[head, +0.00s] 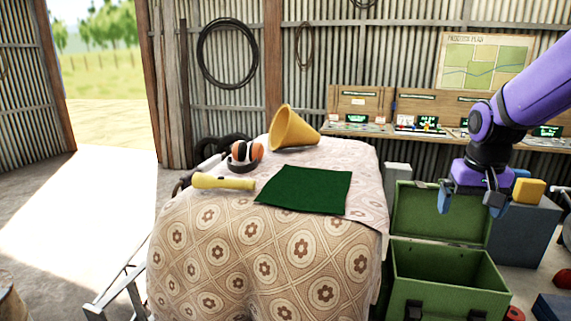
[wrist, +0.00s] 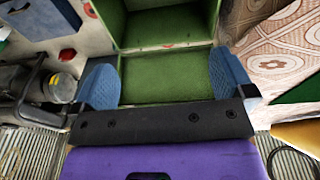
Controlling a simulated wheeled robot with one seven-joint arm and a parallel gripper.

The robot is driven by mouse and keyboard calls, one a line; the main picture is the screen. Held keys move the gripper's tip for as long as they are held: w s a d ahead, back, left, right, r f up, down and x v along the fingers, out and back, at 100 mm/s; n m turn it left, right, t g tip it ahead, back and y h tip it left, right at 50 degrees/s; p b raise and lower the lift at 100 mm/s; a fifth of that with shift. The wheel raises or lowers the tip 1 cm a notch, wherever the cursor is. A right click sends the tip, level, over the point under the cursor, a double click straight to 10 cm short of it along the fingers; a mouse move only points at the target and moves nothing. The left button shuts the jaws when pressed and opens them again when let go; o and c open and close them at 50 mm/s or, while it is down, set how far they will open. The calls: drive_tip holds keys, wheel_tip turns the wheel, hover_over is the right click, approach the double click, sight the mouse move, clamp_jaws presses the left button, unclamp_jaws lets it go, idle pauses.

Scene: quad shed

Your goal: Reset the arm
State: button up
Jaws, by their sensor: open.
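My gripper (head: 470,201) hangs at the end of my purple arm, at the right in the head view. It is open and empty, with its two blue fingers spread apart. It is in front of and above the raised lid of the green box (head: 446,292). In the wrist view, the fingers (wrist: 162,85) frame the green box's lid (wrist: 165,80), and the box's open inside shows beyond it.
A cloth-covered table (head: 265,245) holds a yellow cone (head: 292,130), orange earmuffs (head: 245,154), a yellow flashlight-shaped object (head: 222,182) and a dark green mat (head: 305,189). A grey block (head: 525,230) stands right of the green box. A workbench (head: 400,138) lines the back wall.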

drive_tip(key=s+a+r+n+t, duration=0.1)
drive_tip(key=s+a+r, duration=0.1)
drive_tip(key=s, duration=0.4)
drive_tip(key=s+a+r+n+t, duration=0.1)
drive_tip(key=s+a+r, duration=0.2)
drive_tip(key=s, duration=0.4)
drive_tip(key=s+a+r+n+t, duration=0.1)
drive_tip(key=s+a+r, duration=0.1)
drive_tip(key=s, duration=0.5)
drive_tip(key=shift+a+r+t+y, duration=0.25)
drive_tip(key=shift+r+t+y, duration=0.15)
drive_tip(key=shift+r, duration=0.2)
